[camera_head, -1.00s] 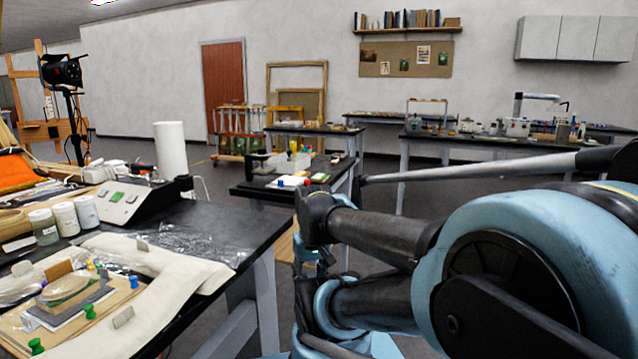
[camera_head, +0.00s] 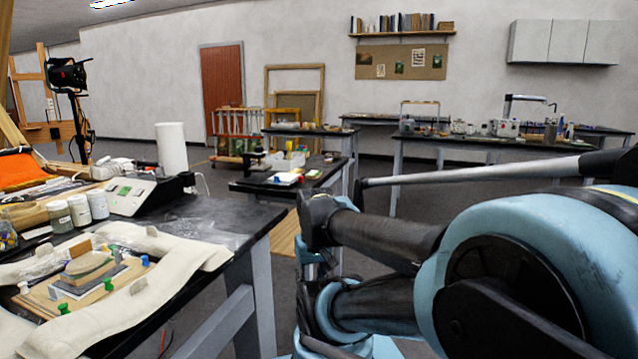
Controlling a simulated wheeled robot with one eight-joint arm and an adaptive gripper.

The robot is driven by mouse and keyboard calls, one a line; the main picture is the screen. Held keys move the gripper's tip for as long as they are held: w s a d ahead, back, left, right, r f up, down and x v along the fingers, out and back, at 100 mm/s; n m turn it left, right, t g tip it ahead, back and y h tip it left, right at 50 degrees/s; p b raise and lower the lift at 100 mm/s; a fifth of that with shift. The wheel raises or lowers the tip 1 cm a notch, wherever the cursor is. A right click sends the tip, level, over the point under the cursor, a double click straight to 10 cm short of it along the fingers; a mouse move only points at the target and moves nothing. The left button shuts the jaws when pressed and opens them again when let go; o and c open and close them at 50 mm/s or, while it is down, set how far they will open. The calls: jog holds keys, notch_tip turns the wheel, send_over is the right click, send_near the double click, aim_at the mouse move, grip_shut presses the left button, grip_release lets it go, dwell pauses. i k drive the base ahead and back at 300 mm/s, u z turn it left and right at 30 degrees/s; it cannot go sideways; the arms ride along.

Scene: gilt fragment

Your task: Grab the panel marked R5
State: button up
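I can make out no R5 marking anywhere in the head view, so I cannot tell which thing is the panel. On the near left table, a small oval piece (camera_head: 88,268) lies on a dark grey sheet on a wooden board (camera_head: 40,301). Colored pins stand around it and pale padded strips (camera_head: 172,290) surround it. My blue and black arm fills the right side of the view. My gripper's fingers do not show.
The black table (camera_head: 232,222) at left also holds white-lidded jars (camera_head: 78,211), a grey device (camera_head: 145,193) and a white roll (camera_head: 171,150). Farther tables stand behind, including a low black one (camera_head: 252,187). Grey floor (camera_head: 440,205) lies open between tables.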

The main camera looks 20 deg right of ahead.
aim_at(313, 174)
jog(key=u, duration=0.05)
jog(key=k, duration=0.2)
jog(key=u, duration=1.3)
jog(key=k, duration=1)
jog(key=z, duration=1.35)
jog(key=i, duration=1.65)
